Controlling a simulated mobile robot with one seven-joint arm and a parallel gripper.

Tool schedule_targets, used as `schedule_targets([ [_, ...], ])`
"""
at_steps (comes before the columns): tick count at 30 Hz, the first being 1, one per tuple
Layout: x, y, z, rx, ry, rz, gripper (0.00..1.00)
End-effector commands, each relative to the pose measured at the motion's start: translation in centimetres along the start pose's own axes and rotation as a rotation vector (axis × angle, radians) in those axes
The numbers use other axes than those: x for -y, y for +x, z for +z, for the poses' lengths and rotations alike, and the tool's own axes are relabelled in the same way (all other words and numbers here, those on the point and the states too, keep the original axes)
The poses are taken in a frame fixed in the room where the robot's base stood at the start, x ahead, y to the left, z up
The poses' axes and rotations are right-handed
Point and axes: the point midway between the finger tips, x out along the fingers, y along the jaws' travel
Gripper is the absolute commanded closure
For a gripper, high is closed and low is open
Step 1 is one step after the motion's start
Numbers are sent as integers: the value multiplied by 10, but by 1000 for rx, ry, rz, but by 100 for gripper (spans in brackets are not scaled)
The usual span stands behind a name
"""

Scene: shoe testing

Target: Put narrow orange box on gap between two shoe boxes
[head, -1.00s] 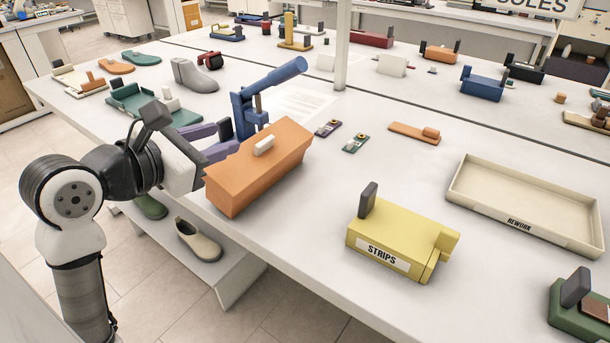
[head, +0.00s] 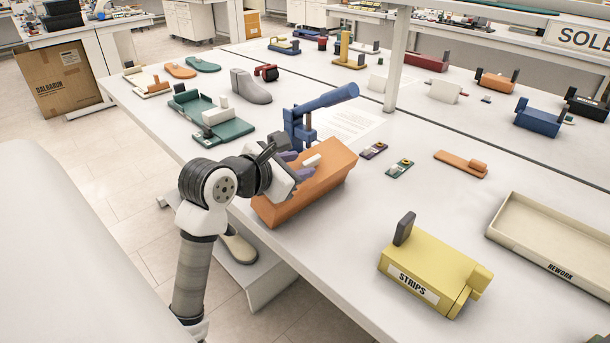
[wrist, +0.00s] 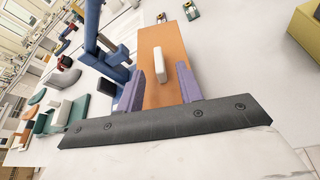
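The narrow orange box (head: 308,190) has a small white handle on top and sits at the table's near edge, partly behind my gripper. My gripper (head: 302,170) reaches over the box from the left. In the wrist view, its purple fingers (wrist: 159,82) are spread apart. The white handle (wrist: 159,65) shows between and beyond them, and the orange top (wrist: 168,38) runs under and past the right finger. Whether the fingers touch the box cannot be told. No two shoe boxes with a gap can be made out for certain.
A blue press-like tool (head: 300,125) stands right behind the box. A yellow STRIPS box (head: 432,270) and a beige REWORK tray (head: 555,240) are to the right. A grey shoe form (head: 250,88) and a green fixture (head: 205,115) are at left. Table between the orange and yellow boxes is clear.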

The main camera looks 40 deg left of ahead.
Motion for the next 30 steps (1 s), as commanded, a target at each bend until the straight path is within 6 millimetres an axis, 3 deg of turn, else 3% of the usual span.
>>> schedule_targets([
  [6,-1,30,4,2,-2,-2,64],
  [15,0,36,2,2,-1,0,64],
  [24,0,35,2,2,-1,0,100],
  [30,0,35,2,2,-1,0,100],
])
